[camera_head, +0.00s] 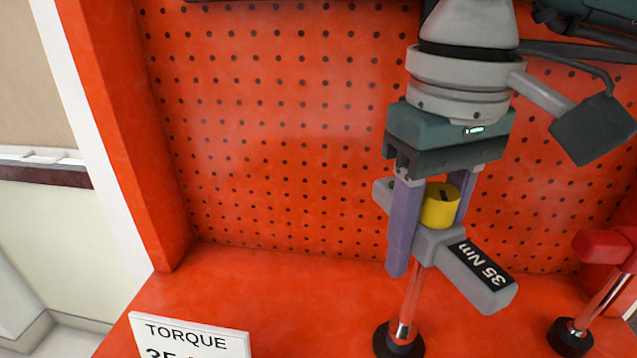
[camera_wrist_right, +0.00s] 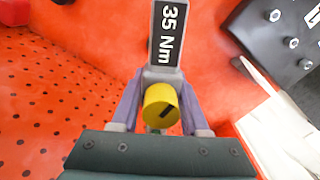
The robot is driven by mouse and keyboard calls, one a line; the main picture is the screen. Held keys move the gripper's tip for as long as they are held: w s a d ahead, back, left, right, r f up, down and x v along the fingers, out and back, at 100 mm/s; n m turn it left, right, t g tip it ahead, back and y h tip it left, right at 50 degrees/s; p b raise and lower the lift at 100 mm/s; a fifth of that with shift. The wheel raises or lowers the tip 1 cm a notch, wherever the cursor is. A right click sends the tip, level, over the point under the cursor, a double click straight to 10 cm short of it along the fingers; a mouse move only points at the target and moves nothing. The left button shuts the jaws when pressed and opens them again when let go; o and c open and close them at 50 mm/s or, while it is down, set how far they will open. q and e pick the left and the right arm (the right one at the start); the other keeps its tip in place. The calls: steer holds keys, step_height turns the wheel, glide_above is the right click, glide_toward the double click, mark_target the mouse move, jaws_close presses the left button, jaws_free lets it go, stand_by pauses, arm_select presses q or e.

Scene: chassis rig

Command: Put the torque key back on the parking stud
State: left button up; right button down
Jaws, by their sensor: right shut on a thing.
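The torque key has a grey crossbar handle (camera_head: 470,270) with a black "35 Nm" label, a yellow cap and a metal shaft. My right gripper (camera_head: 430,230) is shut on the handle's middle, just around the yellow cap. In the right wrist view the label end of the handle (camera_wrist_right: 166,35) points away from the gripper (camera_wrist_right: 160,110). The shaft runs down to a dark round piece (camera_head: 399,342) at the shelf. I cannot tell whether this is the key's own end or a stud base. No separate parking stud shows clearly. My left gripper is not in view.
A red-handled tool (camera_head: 605,250) stands at the right on a similar dark round foot. A white "TORQUE" sign (camera_head: 190,335) is at the front left. A red pegboard (camera_head: 280,130) stands behind. A dark panel with studs (camera_wrist_right: 285,40) shows in the right wrist view.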

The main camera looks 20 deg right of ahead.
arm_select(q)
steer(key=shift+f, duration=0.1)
arm_select(e)
steer(key=shift+f, duration=0.1)
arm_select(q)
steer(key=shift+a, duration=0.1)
arm_select(e)
steer(key=shift+c, duration=1.6)
jaws_free()
